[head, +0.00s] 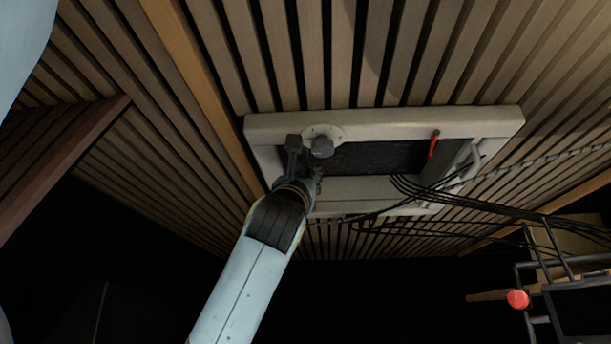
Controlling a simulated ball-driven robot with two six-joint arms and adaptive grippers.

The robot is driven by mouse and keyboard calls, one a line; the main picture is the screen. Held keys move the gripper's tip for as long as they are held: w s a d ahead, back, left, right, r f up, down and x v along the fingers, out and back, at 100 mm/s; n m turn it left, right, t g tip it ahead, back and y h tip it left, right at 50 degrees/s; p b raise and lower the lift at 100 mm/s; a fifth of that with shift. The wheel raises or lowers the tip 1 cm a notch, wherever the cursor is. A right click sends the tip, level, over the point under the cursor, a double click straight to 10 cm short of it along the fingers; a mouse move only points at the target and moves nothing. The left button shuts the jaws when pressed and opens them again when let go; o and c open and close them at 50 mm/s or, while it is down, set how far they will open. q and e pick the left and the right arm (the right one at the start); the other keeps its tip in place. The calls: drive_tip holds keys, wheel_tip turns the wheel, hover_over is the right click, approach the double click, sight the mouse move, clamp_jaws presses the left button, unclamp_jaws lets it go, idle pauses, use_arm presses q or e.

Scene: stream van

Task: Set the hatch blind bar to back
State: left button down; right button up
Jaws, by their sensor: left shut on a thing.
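The hatch (480,119) is a pale rectangular frame set in the slatted ceiling, with a dark opening (385,157). A pale flat strip (365,189) runs across the lower side of the opening; I cannot tell surely whether it is the blind bar or part of the frame. My left gripper (308,147) is at the left end of the hatch, just below a pale rounded plate (330,132) on the frame's upper edge. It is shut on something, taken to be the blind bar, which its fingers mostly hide. My right gripper is out of view.
Black cables (490,210) hang from there to the right. A metal rack with a red knob (518,299) stands at lower right.

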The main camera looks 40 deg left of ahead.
use_arm(q)
drive_tip(key=shift+s+a, duration=0.2)
drive_tip(key=s+a+b, duration=0.1)
drive_tip(key=s+a, duration=0.1)
drive_tip(key=shift+s+a+b, duration=0.1)
drive_tip(key=shift+a+b, duration=0.3)
